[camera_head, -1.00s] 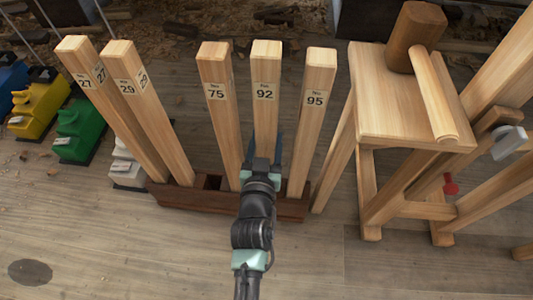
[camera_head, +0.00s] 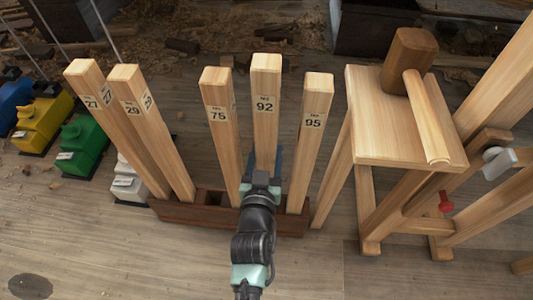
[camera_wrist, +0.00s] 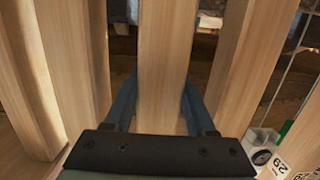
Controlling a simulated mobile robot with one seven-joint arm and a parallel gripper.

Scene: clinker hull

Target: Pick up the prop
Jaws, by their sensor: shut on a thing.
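The props are square wooden posts standing in a dark wooden rack (camera_head: 190,212) in the head view. The prop marked 92 (camera_head: 265,85) is in the middle of the right-hand group, its top higher than its neighbours 75 (camera_head: 218,93) and 95 (camera_head: 316,96). My gripper (camera_head: 265,165) is shut on prop 92, low on its length. In the wrist view prop 92 (camera_wrist: 163,60) stands between the blue fingers of my gripper (camera_wrist: 160,105). The foot of prop 92 is hidden behind my gripper, so I cannot tell whether it is clear of the rack.
Props 27 (camera_head: 98,110) and 29 (camera_head: 140,110) lean at the rack's left. Between them and prop 75 is an empty slot (camera_head: 212,196). A wooden stand (camera_head: 380,120) with a mallet (camera_head: 408,62) is close at right. Green (camera_head: 82,142) and yellow blocks are at left.

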